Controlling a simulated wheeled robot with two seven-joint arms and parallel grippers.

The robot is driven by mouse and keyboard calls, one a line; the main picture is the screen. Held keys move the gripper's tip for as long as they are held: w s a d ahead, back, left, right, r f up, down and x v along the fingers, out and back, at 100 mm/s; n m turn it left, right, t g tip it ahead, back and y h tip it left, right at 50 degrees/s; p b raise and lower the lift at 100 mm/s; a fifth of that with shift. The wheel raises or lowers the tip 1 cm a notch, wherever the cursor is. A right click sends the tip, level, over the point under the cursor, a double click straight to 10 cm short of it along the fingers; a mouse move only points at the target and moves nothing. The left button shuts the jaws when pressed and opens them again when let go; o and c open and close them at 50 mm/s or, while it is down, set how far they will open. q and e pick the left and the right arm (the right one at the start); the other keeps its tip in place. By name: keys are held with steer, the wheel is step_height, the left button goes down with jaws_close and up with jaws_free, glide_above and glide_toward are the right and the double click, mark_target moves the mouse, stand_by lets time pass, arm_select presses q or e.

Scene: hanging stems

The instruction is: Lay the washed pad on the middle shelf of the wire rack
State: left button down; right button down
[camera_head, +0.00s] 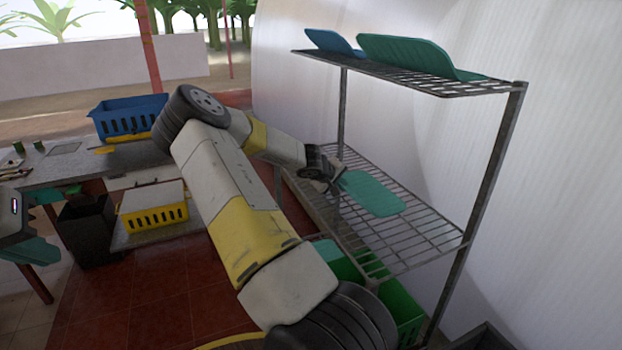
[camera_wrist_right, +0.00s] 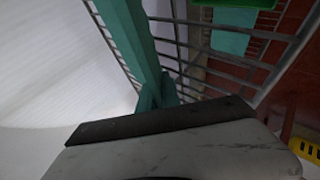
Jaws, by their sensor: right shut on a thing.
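The teal pad (camera_head: 372,193) lies roughly flat at the middle shelf (camera_head: 440,240) of the wire rack; I cannot tell whether it rests on the wires or hovers just above them. In the right wrist view the pad (camera_wrist_right: 132,35) shows nearly edge-on beside the shelf wires (camera_wrist_right: 185,50), and the fingertips are mostly hidden.
The top shelf (camera_head: 480,88) holds a blue pad (camera_head: 333,42) and a green pad (camera_head: 415,53). Green crates (camera_head: 402,310) stand below. A rack post (camera_head: 490,175) rises at right. A blue crate (camera_head: 130,118) and a yellow crate (camera_head: 152,212) are at left. The middle shelf's right end is bare.

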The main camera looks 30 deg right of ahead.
steer(key=c, duration=1.6)
jaws_free()
steer(key=shift+f, duration=0.1)
steer(key=shift+o, duration=0.2)
